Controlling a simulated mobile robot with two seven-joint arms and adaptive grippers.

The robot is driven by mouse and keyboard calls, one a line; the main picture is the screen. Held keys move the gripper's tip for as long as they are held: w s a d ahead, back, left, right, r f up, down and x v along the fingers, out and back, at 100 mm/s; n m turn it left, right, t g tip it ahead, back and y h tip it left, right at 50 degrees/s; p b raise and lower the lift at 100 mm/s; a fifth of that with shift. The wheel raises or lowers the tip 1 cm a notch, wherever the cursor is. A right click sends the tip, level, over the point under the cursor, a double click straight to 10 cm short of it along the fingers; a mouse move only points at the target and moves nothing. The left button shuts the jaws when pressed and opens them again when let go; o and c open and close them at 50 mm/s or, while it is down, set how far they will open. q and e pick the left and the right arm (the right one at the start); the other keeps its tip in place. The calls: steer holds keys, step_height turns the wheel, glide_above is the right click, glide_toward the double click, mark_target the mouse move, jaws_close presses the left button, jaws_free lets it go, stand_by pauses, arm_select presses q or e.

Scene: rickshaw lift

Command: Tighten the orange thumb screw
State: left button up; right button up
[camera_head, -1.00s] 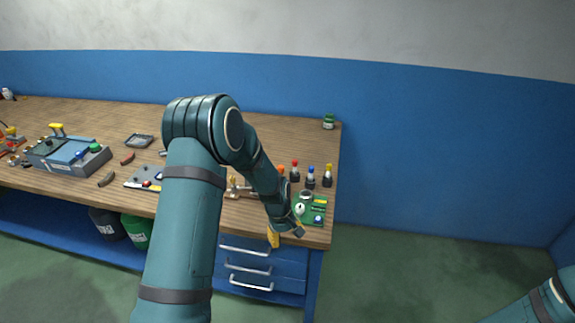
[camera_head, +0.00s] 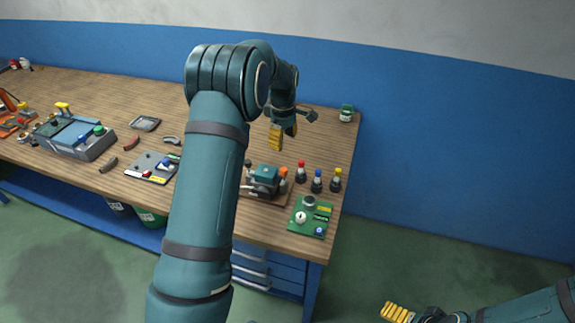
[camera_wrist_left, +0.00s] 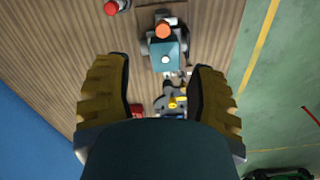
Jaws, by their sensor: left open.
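The orange thumb screw (camera_head: 284,172) sits at the right side of a small teal device (camera_head: 264,174) on a brown base on the bench. In the left wrist view the orange screw (camera_wrist_left: 163,30) shows beyond the fingertips, with the teal device (camera_wrist_left: 167,57) between screw and gripper. My left gripper (camera_head: 283,134) is open and empty, above the bench behind the device, with yellow finger pads pointing down. It also shows wide apart in the left wrist view (camera_wrist_left: 160,65). My right gripper (camera_head: 402,313) is at the lower right, away from the bench; only one yellow pad shows clearly.
Red, blue and yellow-topped bottles (camera_head: 317,181) stand right of the device. A green board (camera_head: 311,216) lies at the front right corner. A grey panel (camera_head: 140,170) and a grey-blue box (camera_head: 73,137) are to the left. A green jar (camera_head: 346,113) stands at the back.

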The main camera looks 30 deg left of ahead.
mark_target(283, 169)
arm_select(q)
steer(key=f, duration=1.2)
steer(key=shift+s+f, duration=0.25)
steer(key=shift+f, duration=0.15)
jaws_close()
